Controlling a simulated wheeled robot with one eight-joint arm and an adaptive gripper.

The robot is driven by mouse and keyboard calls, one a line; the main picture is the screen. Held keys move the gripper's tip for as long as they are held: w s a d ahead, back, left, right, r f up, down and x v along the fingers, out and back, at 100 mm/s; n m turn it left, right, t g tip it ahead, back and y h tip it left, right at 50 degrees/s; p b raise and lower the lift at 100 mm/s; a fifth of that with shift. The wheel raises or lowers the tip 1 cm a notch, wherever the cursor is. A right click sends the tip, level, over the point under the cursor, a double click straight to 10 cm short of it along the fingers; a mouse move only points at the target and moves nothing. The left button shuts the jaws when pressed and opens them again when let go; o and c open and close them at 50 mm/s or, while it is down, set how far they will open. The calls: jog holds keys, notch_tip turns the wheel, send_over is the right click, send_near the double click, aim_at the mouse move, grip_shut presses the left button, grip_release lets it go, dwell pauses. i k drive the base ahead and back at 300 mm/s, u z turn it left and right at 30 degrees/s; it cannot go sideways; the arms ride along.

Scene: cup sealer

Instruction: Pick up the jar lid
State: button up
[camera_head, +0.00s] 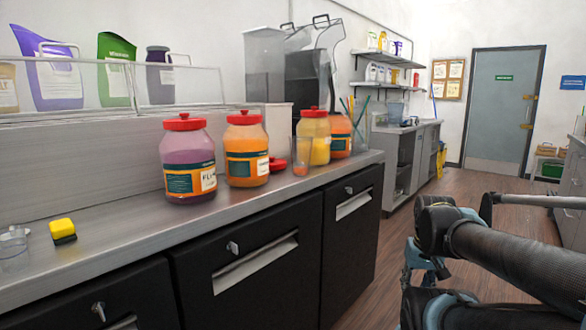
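A loose red jar lid (278,164) lies on the steel counter, between an orange jar (246,168) and a clear cup (302,158). The cup and a yellow jar stand close to its right. The jars in the row, one purple (189,170), two orange and one yellow (319,140), wear red lids. My arm comes in from the right edge, in front of the counter and well apart from the lid. My gripper (416,268) seems to be the blue-grey part at the arm's near end, partly hidden by dark links; its fingers are not clear.
A yellow and black sponge (63,230) and a clear container (14,247) sit at the counter's left. Black drawers (250,265) with handles front the counter. Open wooden floor (470,210) lies between counter and door.

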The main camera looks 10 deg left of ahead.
aim_at(276, 164)
jog(key=z, duration=0.45)
jog(key=k, duration=1.05)
jog(key=z, duration=0.45)
jog(key=i, duration=0.45)
jog(key=u, duration=0.65)
jog(key=i, duration=1.15)
jog(key=u, duration=0.45)
jog(key=i, duration=0.45)
jog(key=u, duration=0.15)
